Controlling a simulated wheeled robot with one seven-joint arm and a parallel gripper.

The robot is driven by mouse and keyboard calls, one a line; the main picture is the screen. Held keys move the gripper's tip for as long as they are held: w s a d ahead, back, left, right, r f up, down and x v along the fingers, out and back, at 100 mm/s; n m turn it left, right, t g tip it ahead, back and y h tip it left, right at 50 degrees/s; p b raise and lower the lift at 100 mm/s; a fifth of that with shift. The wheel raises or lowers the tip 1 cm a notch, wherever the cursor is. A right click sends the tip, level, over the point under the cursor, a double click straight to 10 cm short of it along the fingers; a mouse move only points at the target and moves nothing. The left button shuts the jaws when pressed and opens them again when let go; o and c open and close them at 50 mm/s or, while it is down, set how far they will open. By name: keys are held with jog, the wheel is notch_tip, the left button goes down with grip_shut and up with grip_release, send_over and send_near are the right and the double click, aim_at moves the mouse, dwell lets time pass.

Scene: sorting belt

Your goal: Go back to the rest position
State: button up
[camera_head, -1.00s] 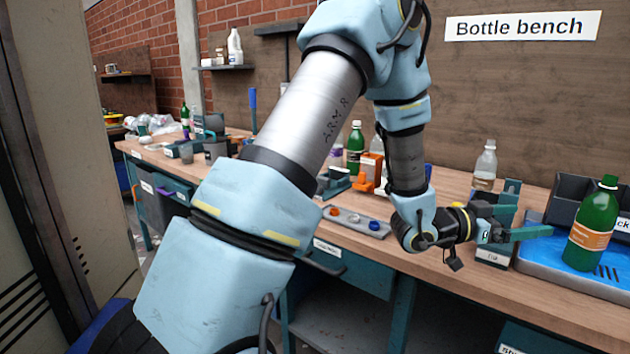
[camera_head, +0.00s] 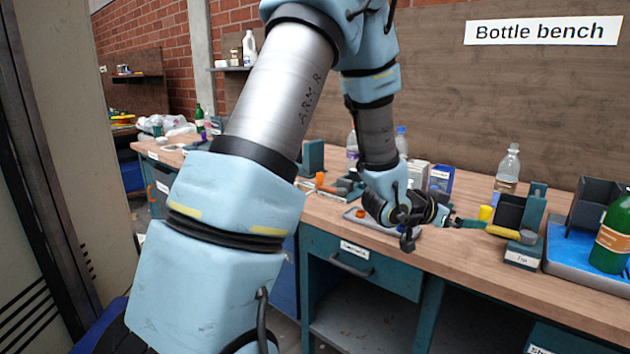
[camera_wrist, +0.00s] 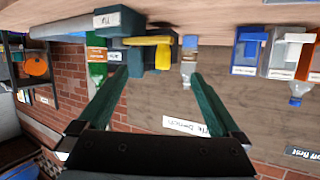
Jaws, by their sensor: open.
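My gripper (camera_head: 470,222) is at the end of my bent arm, over the front part of the bench (camera_head: 380,250) and pointing right. In the wrist view my gripper (camera_wrist: 158,78) has its two green fingers spread with nothing between them. A green bottle (camera_head: 606,240) with an orange label stands upright on a blue tray (camera_head: 570,250) at the right, well apart from my gripper. The wrist view is upside down and shows the green bottle (camera_wrist: 97,72) partly hidden behind a teal fixture.
A teal stand with a black holder (camera_head: 510,212) and yellow bar is just right of my gripper. A clear bottle (camera_head: 507,170) stands behind it. Small boxes (camera_head: 440,179) are behind my wrist. A grey bin (camera_head: 598,195) is at the right. A tall panel (camera_head: 70,150) stands close at left.

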jog(key=w+a+n+y+p, duration=0.25)
jog(key=a+n+y, duration=0.6)
jog(key=a, duration=1.65)
jog(key=s+a+n+g+y, duration=0.4)
jog(key=s+a, duration=0.9)
jog(key=shift+a+p, duration=0.25)
jog(key=shift+p, duration=0.15)
jog(key=shift+f, duration=0.1)
